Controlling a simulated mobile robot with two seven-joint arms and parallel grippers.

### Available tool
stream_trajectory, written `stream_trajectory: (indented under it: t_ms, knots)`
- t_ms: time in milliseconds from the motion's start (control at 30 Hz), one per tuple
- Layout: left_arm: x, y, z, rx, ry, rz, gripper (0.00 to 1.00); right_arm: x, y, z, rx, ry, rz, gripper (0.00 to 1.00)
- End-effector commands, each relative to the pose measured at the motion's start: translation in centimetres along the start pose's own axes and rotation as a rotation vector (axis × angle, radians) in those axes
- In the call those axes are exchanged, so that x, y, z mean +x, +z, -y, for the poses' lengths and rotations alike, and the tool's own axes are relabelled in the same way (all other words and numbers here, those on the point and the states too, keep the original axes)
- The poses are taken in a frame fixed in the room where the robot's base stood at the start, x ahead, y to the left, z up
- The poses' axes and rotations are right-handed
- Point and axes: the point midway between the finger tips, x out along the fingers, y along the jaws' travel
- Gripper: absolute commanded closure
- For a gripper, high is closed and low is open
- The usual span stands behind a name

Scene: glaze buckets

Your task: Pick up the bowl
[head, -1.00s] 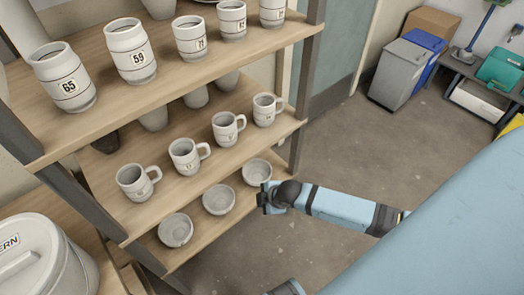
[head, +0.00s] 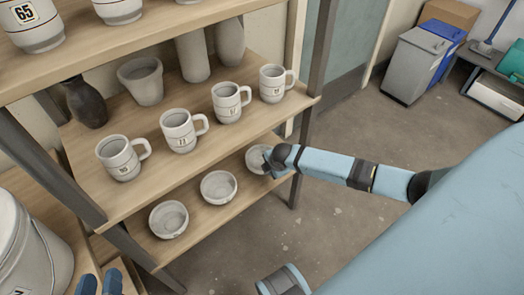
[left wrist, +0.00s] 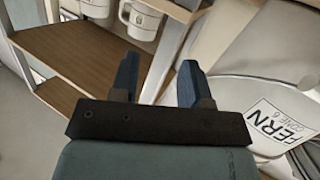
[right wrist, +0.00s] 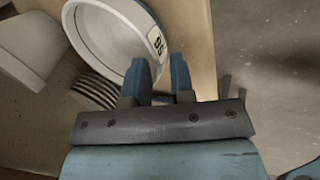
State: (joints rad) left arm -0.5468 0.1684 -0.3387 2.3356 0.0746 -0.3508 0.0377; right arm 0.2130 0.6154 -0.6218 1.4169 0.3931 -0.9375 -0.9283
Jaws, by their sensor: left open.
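Three pale grey bowls stand in a row on the lower shelf: a left bowl (head: 168,219), a middle bowl (head: 219,186) and a right bowl (head: 256,158). My right gripper (head: 268,163) is at the outer side of the right bowl and hides part of it. In the right wrist view, a bowl with a number label (right wrist: 108,38) lies just beyond the fingers of the right gripper (right wrist: 160,68). A narrow gap shows between them; whether they grip the rim is unclear. My left gripper (head: 99,283) is open and empty at the bottom left, with its fingers apart in the left wrist view (left wrist: 157,75).
Several mugs (head: 180,130) stand on the shelf above the bowls, with a dark vase (head: 86,101) behind. A shelf post (head: 306,120) rises close to my right arm. A large pale bucket (head: 35,250) stands at left.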

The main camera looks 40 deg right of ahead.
Motion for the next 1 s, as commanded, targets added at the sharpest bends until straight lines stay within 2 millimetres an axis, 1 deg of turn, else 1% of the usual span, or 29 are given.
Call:
stream_trajectory:
  t_ms: [133, 300, 400, 500, 667, 700, 767, 800, 1000]
  knots:
    - [0.2, -0.8, -0.5, -0.006, 0.019, -0.056, 0.57, 1.8, 0.0, 0.1, 0.002, 0.0, 0.0, 0.77]
    - [0.3, -2.9, -1.5, -0.02, 0.059, -0.165, 0.57, 4.5, -0.1, 0.1, 0.002, 0.0, 0.0, 0.77]
    - [0.3, -3.8, -1.9, -0.026, 0.074, -0.206, 0.57, 5.4, 0.0, 0.0, 0.001, 0.001, 0.0, 0.77]
    - [0.2, -4.2, -2.1, -0.03, 0.08, -0.22, 0.57, 5.6, -0.1, 0.0, 0.0, 0.001, -0.001, 0.77]
    - [0.2, -4.3, -2.1, -0.03, 0.08, -0.22, 0.57, 5.5, 0.0, 0.0, 0.0, 0.001, -0.001, 0.77]
    - [0.2, -4.2, -2.1, -0.03, 0.08, -0.22, 0.57, 5.5, 0.0, 0.0, 0.0, 0.001, -0.001, 0.82]
    - [0.2, -4.2, -2.1, -0.03, 0.08, -0.22, 0.57, 5.5, 0.0, 0.0, 0.0, 0.001, 0.0, 0.96]
    - [0.2, -4.2, -2.1, -0.03, 0.08, -0.22, 0.57, 5.5, 0.0, 0.0, 0.0, 0.001, 0.0, 1.0]
    - [0.2, -4.2, -2.1, -0.029, 0.08, -0.219, 0.57, 5.5, 0.0, -0.1, 0.0, 0.002, -0.001, 1.0]
